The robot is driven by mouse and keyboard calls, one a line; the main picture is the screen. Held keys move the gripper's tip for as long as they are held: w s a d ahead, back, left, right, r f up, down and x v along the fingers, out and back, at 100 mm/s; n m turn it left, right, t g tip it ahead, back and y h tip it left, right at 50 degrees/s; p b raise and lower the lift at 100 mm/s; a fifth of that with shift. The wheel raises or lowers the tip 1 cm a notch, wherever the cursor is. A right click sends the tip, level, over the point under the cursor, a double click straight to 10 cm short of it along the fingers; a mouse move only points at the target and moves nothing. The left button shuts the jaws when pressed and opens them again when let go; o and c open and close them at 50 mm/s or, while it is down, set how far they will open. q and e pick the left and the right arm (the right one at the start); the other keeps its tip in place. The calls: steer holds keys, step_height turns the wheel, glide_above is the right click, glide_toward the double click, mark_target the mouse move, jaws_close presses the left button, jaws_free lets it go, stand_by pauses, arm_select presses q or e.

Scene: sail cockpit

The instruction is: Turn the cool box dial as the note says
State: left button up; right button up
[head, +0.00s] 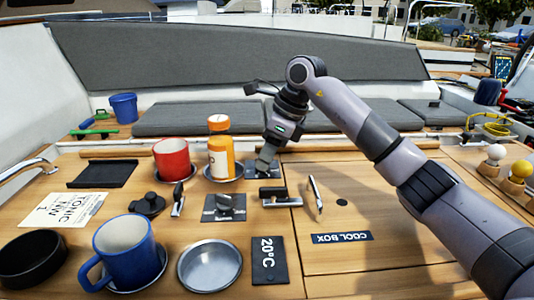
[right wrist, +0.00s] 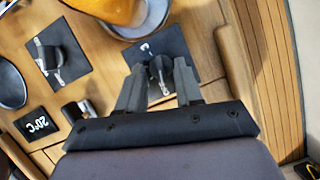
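A cream paper note (head: 62,209) with dark lettering lies at the left; I cannot read all of it. A dark dial (head: 224,207) on a grey square plate sits mid-table. A second dial (right wrist: 160,72) on a similar plate is under my right gripper (head: 266,162), which mostly hides it in the head view. In the right wrist view the gripper (right wrist: 160,88) is open, its fingers on either side of this dial, with gaps visible. A black "20°C" plate (head: 268,260) and a "COOL BOX" label (head: 342,237) lie nearer me. My left gripper is not in view.
An orange bottle (head: 221,155) on a saucer and a red mug (head: 172,160) stand left of my right gripper. A blue mug (head: 128,250), metal bowl (head: 209,265) and black round dish (head: 33,257) are at the front left. A black latch (head: 278,197) sits by the hatch.

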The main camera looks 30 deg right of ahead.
steer(key=shift+c, duration=0.3)
jaws_close()
steer(key=m+t+h+p, duration=0.1)
steer(key=m, duration=0.3)
steer(key=shift+s+a, duration=0.15)
steer(key=m, duration=0.2)
steer(key=m+h, duration=0.2)
steer(key=m, duration=0.1)
steer(key=shift+a+m+t, duration=0.25)
steer(key=shift+m+t, duration=0.05)
steer(key=shift+t, duration=0.1)
steer(key=shift+o, duration=0.3)
jaws_free()
